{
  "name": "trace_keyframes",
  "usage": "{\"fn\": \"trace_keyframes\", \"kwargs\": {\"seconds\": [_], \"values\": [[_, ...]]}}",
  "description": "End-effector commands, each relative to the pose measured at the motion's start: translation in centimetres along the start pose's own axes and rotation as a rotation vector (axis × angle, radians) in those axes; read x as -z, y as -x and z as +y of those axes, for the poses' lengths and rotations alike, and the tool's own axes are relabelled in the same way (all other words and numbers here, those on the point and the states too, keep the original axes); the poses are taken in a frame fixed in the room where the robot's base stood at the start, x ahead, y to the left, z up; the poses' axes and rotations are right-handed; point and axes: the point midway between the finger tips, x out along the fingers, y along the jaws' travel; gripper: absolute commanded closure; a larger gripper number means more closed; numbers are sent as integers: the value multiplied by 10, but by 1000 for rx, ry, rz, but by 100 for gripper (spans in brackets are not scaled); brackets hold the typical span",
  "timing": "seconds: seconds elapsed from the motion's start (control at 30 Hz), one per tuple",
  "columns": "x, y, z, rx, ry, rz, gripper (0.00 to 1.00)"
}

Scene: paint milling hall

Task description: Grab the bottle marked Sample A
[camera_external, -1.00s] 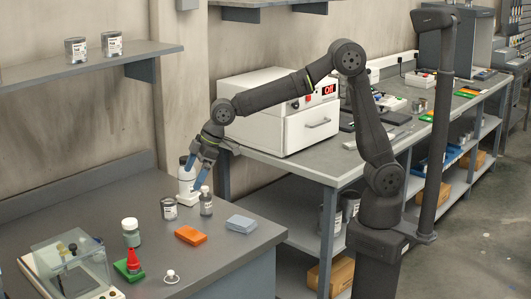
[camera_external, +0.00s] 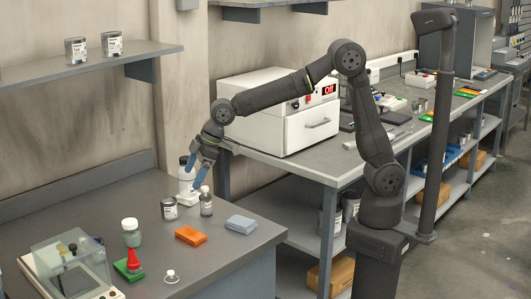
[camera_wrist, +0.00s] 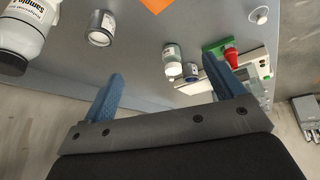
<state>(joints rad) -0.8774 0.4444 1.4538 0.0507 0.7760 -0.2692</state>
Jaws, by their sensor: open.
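A large white bottle with a dark cap (camera_wrist: 22,42) is at the upper left of the wrist view. Its label shows "Sample"; the letter after it is hard to read. In the external view it appears to be the white bottle (camera_external: 185,182) beside my gripper, partly hidden by it. My gripper (camera_external: 195,184) is open above the bench. In the wrist view, my gripper (camera_wrist: 163,70) has its blue fingers apart, nothing held between them, and the large bottle lies outside them to the left.
A labelled can (camera_external: 168,209), a green bottle with white cap (camera_external: 131,233), an orange box (camera_external: 191,235) and a grey-blue box (camera_external: 241,224) share the bench. A balance with a clear cover (camera_external: 80,265) is at the left. The wall stands behind the bench.

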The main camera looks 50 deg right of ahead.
Motion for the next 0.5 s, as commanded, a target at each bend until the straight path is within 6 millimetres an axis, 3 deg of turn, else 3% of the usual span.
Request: {"fn": "trace_keyframes", "kwargs": {"seconds": [0.27,0.5], "values": [[3,0,7,-2,-56,-11,13],[22,6,56,-31,-491,-93,13]]}}
